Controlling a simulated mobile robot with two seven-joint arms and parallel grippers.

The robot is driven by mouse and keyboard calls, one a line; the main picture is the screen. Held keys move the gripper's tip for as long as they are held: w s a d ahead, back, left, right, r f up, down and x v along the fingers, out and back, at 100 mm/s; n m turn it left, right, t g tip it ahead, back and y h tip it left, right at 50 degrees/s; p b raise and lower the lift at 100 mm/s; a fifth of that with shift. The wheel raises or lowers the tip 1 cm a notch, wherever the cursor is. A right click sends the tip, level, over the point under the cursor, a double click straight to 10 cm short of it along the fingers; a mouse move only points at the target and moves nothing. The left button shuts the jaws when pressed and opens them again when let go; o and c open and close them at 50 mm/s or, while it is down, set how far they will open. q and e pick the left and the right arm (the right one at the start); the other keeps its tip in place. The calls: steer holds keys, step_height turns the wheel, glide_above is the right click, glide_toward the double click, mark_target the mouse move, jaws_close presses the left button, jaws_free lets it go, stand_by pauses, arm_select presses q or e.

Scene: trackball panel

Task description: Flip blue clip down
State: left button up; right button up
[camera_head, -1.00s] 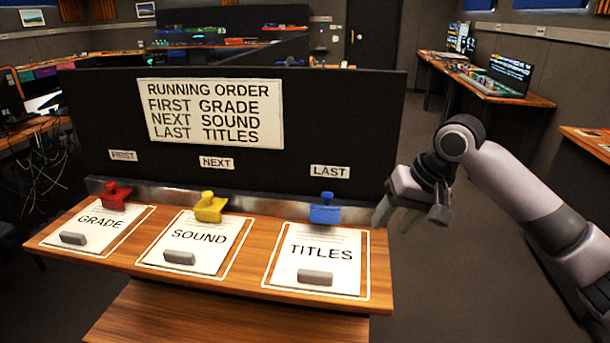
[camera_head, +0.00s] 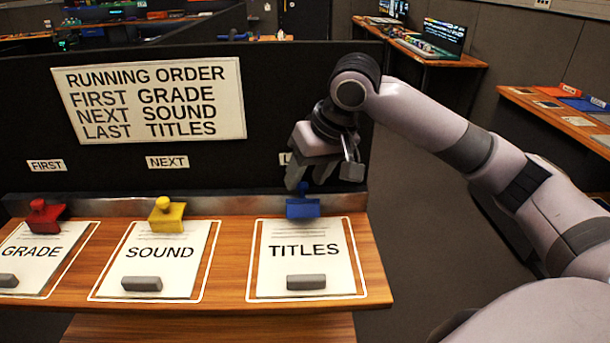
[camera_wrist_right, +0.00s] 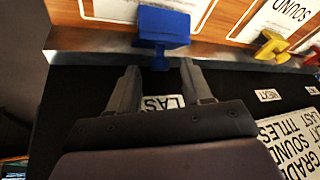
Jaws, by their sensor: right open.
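The blue clip (camera_head: 303,208) sits at the back edge of the wooden desk, at the top of the TITLES sheet (camera_head: 306,262). Its small blue knob points up. My right gripper (camera_head: 324,178) is just above and slightly right of the clip in the head view, covering most of the LAST label. In the right wrist view, the blue clip (camera_wrist_right: 163,25) lies just past my open fingertips (camera_wrist_right: 160,75), with its knob roughly in line with the gap between them. Nothing shows between the fingers. My left gripper is not in view.
A yellow clip (camera_head: 167,214) and a red clip (camera_head: 46,215) sit at the SOUND and GRADE sheets to the left. A dark panel with a running order sign (camera_head: 150,100) stands behind the desk. Grey blocks, one (camera_head: 306,282) on TITLES, lie on the sheets.

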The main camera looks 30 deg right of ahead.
steer(key=shift+w+f, duration=0.25)
steer(key=shift+f, duration=0.3)
jaws_close()
